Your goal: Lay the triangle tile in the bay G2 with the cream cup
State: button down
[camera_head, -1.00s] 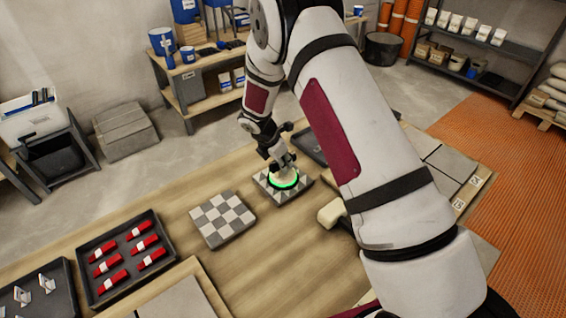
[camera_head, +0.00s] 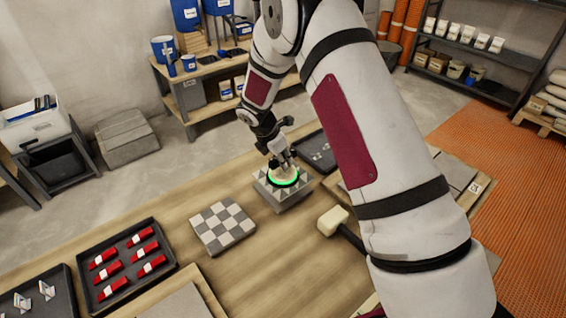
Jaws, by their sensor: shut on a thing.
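My gripper (camera_head: 280,160) is shut on the cream cup (camera_head: 284,173), which has a glowing green ring around its base. The cup sits on the triangle tile (camera_head: 263,184), a grey and pale tile with a triangle pattern. The tile looks level and raised over the table. A plain grey shape (camera_head: 292,204) shows under it; I cannot tell whether it is shadow or another tile. The framed board with grey bays (camera_head: 455,171) is at the right, partly hidden by my arm. It has small label tags (camera_head: 474,188), too small to read.
A checkered tile (camera_head: 222,227) lies to the left of the triangle tile. A mallet with a pale head (camera_head: 332,220) lies to the right. A dark tray (camera_head: 318,150) stands behind. A tray of red wedges (camera_head: 112,292) is at the lower left. Bare wood lies in front.

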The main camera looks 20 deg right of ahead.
jog(key=shift+r, duration=2.65)
jog(key=shift+r, duration=0.1)
jog(key=shift+r, duration=0.5)
jog(key=s+a+p, duration=0.3)
jog(key=s+a, duration=0.7)
jog(key=s, duration=0.6)
jog(key=s+a+p, duration=0.4)
jog(key=s+a, duration=0.5)
jog(key=s, duration=0.8)
jog(key=s+a+p, duration=0.4)
jog(key=s+a, duration=0.6)
jog(key=s, duration=0.7)
jog(key=shift+a, duration=0.35)
jog(key=shift+f, duration=0.35)
